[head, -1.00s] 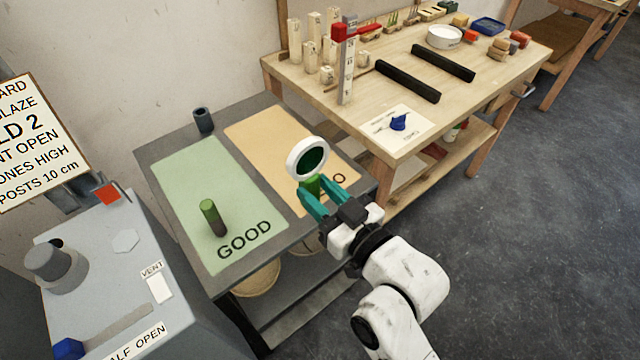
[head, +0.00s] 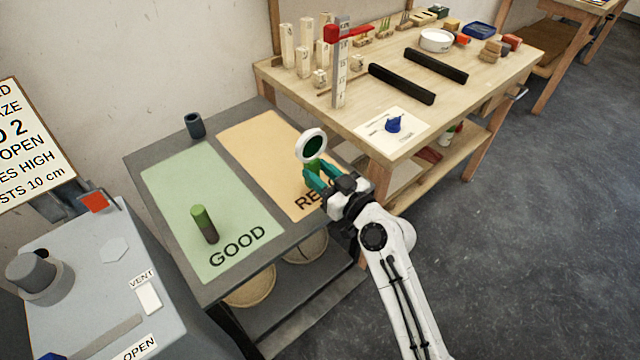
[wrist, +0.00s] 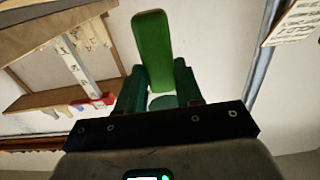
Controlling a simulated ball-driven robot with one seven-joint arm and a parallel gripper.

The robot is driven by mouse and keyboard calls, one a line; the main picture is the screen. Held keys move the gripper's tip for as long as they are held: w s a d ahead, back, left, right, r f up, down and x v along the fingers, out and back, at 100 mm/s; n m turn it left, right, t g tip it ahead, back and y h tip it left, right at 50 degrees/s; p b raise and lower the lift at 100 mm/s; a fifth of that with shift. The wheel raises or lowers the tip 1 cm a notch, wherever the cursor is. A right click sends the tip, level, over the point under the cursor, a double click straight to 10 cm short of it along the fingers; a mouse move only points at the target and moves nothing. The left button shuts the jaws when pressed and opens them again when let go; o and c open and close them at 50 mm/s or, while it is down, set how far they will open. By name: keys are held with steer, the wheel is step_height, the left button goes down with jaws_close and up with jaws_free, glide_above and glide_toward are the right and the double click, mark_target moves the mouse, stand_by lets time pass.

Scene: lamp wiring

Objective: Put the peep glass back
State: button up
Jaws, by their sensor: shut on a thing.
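The peep glass (head: 311,146) is a white ring around a dark green pane, with a green handle below it. My gripper (head: 318,176) has teal fingers shut on the handle and holds the glass up over the tan mat. In the wrist view the green handle (wrist: 152,50) stands between the teal fingers (wrist: 157,92); the ring is not clearly visible there. A dark blue-grey cup (head: 195,125) stands at the back of the grey table, behind the mats.
A green and dark cylinder (head: 204,223) stands on the green GOOD mat (head: 178,190). The tan mat (head: 252,140) is partly hidden by my gripper. The wooden bench (head: 300,90) with a red-topped post (head: 339,70) is behind. A grey kiln-like box (head: 110,285) is front left.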

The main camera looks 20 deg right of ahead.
steer(key=shift+f, duration=1.45)
steer(key=shift+f, duration=0.15)
steer(key=o, duration=1.1)
steer(key=shift+c, duration=0.2)
